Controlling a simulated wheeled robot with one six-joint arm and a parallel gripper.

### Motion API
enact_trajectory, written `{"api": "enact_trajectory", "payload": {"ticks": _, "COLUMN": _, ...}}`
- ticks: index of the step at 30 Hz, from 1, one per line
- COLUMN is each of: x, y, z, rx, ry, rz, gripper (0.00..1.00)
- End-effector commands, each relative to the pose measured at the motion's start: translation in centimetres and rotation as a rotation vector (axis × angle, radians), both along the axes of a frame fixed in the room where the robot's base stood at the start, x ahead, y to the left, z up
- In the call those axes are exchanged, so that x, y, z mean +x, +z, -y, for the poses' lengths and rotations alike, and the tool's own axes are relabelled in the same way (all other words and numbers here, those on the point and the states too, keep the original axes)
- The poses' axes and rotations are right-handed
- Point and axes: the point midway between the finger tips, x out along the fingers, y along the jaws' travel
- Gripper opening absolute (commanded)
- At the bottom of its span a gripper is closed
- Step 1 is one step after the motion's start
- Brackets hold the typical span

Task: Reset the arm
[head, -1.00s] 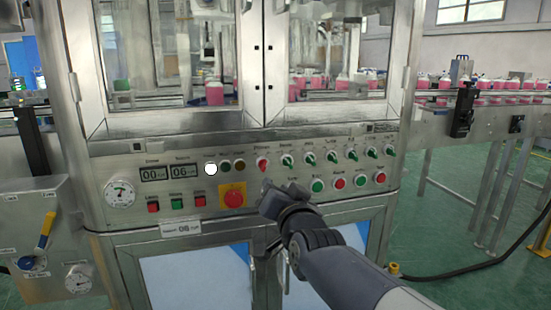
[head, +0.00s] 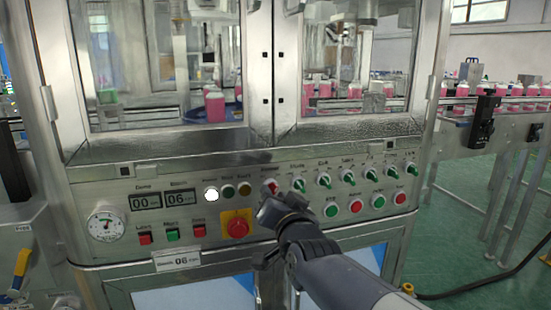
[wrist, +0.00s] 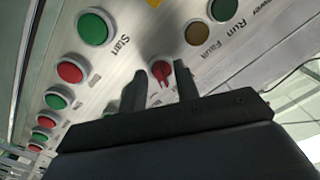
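My arm reaches in from the lower right of the head view. My gripper (head: 268,207) is in front of the control panel (head: 120,190), just below the red selector knob (head: 270,187) and to the right of the red emergency stop button (head: 238,227). In the wrist view my gripper (wrist: 159,84) has its two dark fingers apart, with nothing held. The red knob (wrist: 161,73) shows between the fingertips in that view. I cannot tell whether the fingers touch it. A white lamp (head: 211,194) on the panel is lit.
Green selector knobs (head: 324,181) and round buttons (head: 355,205) line the panel right of my gripper. Glass doors (head: 340,60) stand above. A conveyor with pink bottles (head: 500,90) runs at the right, with green floor below it.

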Motion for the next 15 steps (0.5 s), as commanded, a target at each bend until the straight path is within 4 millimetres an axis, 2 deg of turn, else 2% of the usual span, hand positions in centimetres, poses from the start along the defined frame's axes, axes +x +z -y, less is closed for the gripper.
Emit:
{"api": "enact_trajectory", "payload": {"ticks": 2, "x": -0.03, "y": 0.21, "z": -0.04, "rx": -0.010, "ry": 0.001, "rz": 0.002, "gripper": 0.30}}
{"api": "enact_trajectory", "payload": {"ticks": 15, "x": 0.03, "y": 0.36, "z": 0.09, "rx": -0.359, "ry": 0.002, "rz": 0.100, "gripper": 0.30}}
